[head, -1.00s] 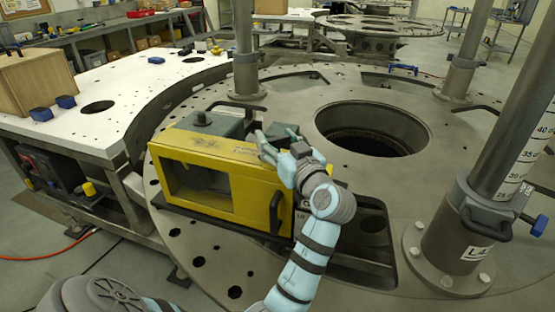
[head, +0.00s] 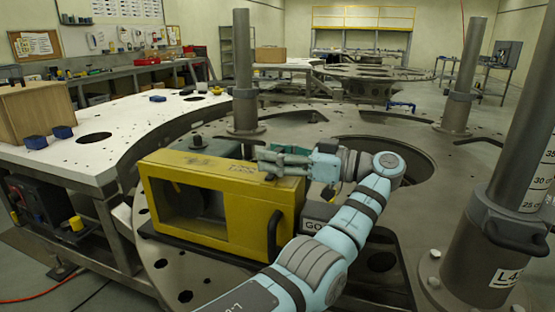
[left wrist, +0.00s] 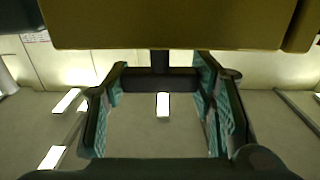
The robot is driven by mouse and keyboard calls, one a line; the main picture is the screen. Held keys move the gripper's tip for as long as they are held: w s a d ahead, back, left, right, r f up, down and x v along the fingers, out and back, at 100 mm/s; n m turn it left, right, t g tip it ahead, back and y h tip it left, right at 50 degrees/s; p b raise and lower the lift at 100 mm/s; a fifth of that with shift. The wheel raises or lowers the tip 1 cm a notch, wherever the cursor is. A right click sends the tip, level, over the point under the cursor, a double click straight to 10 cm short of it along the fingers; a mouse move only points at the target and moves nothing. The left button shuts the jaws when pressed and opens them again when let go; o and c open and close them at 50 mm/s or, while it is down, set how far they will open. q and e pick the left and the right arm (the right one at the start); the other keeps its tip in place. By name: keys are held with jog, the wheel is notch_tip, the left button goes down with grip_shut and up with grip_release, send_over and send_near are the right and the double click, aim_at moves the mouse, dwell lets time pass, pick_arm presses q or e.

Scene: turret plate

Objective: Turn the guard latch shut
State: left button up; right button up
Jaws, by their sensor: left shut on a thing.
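The yellow guard (head: 225,180) is a box with a dark window, standing on the turret plate. My left gripper (head: 275,160) lies at the top right of the guard, its fingers pointing left. In the left wrist view the guard (left wrist: 165,25) fills the top edge. A dark latch bar (left wrist: 160,80) on a short stem stands out from it. The fingers of my left gripper (left wrist: 162,90) are on both sides of this bar and shut on it. In the head view the gripper hides the latch, so its angle there cannot be told. My right gripper is not in view.
A grey block (head: 318,212) marked "GO" is right of the guard, partly behind my arm. A large round hole (head: 415,165) opens in the turret plate behind my wrist. Thick posts (head: 243,75) rise from the plate. A white table (head: 100,150) stands at the left.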

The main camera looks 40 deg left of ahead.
pick_arm(q)
jog(key=shift+f+g, duration=0.15)
jog(key=shift+g, duration=0.15)
jog(key=o, duration=1.2)
jog(key=shift+a, duration=0.1)
jog(key=shift+c, duration=0.2)
jog(key=shift+t, duration=0.5)
